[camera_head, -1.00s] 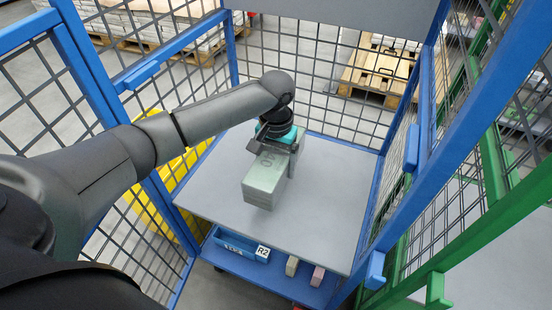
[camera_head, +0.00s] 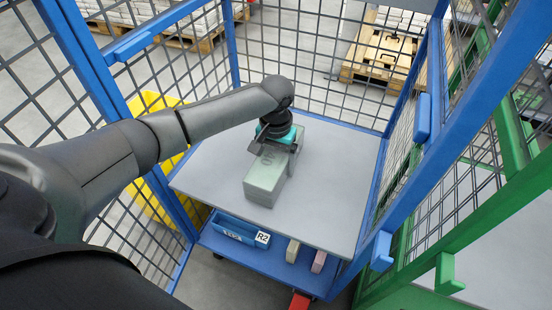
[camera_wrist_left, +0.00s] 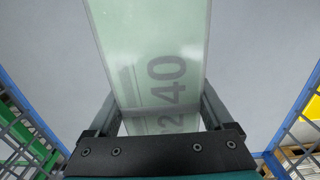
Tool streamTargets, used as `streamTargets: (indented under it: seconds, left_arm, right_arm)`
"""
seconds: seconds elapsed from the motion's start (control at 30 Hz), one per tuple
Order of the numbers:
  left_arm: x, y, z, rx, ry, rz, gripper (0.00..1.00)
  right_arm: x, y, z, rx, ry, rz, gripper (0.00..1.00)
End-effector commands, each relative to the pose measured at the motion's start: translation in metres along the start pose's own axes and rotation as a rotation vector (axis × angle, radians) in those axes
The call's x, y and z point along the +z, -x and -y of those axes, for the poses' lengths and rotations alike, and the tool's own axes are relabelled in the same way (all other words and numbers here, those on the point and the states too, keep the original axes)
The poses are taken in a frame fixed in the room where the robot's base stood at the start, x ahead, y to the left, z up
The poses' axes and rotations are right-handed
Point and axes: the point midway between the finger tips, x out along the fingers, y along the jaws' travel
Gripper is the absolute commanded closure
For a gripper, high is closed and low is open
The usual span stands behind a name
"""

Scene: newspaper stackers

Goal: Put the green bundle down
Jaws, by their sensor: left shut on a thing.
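The green bundle (camera_head: 266,170) is a pale green block at the middle of the grey shelf (camera_head: 215,185) of a blue mesh trolley. My left gripper (camera_head: 274,147) comes down over its far part and is shut on it. In the left wrist view the bundle (camera_wrist_left: 150,50) runs between the two fingers (camera_wrist_left: 162,112), with "240" printed on its top. The bundle looks low at the shelf surface; whether its underside touches cannot be told. My right gripper is not in view.
The trolley's blue posts and mesh walls stand at left, back and right. A lower blue shelf holds a blue bin (camera_head: 240,230) marked R2 and two small blocks (camera_head: 292,251). A green mesh trolley (camera_head: 490,215) stands at right. The grey shelf is clear around the bundle.

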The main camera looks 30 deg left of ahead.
Motion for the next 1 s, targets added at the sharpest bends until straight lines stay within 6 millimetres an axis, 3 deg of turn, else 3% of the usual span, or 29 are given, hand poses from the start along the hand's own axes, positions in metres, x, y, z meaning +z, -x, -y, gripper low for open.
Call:
streamTargets:
  seconds: [0.47,0.5,0.63,1.0]
  left_arm:
    - [-0.0019,-0.0017,-0.0007,0.003,0.000,-0.006,1.00]
    - [-0.0002,-0.0046,-0.0003,0.001,0.000,-0.001,0.14]
    - [-0.0002,-0.0045,-0.0002,0.001,0.000,-0.001,0.00]
    - [-0.0004,0.0017,-0.0002,0.001,-0.001,-0.001,0.00]
  right_arm:
    - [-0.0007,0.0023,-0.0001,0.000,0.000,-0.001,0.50]
    - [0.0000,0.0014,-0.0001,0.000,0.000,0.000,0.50]
    - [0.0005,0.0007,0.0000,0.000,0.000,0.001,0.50]
    - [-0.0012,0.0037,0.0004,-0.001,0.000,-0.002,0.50]
